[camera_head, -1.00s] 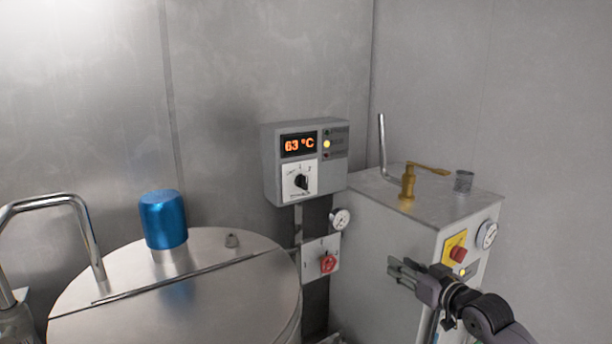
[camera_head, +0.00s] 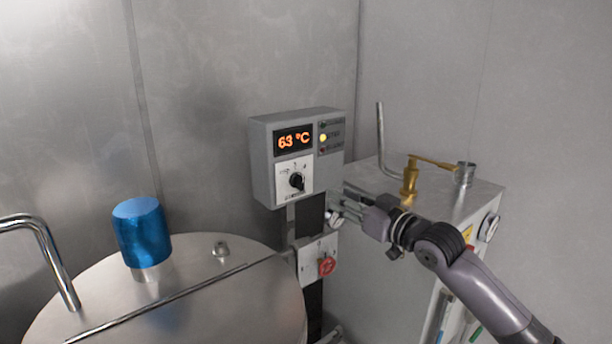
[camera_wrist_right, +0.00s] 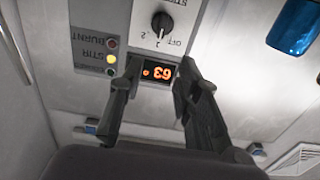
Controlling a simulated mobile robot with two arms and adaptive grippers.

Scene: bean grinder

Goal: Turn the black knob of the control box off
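In the right wrist view the box is upside down, and the knob (camera_wrist_right: 161,21) lies beyond the fingertips. The two fingers stand apart with nothing between them, so the right gripper (camera_wrist_right: 157,76) is open. My left gripper is not in view.
A metal drum with a blue cap (camera_head: 141,231) stands at the left. A white cabinet with a brass valve (camera_head: 410,181) stands at the right, close to my right arm.

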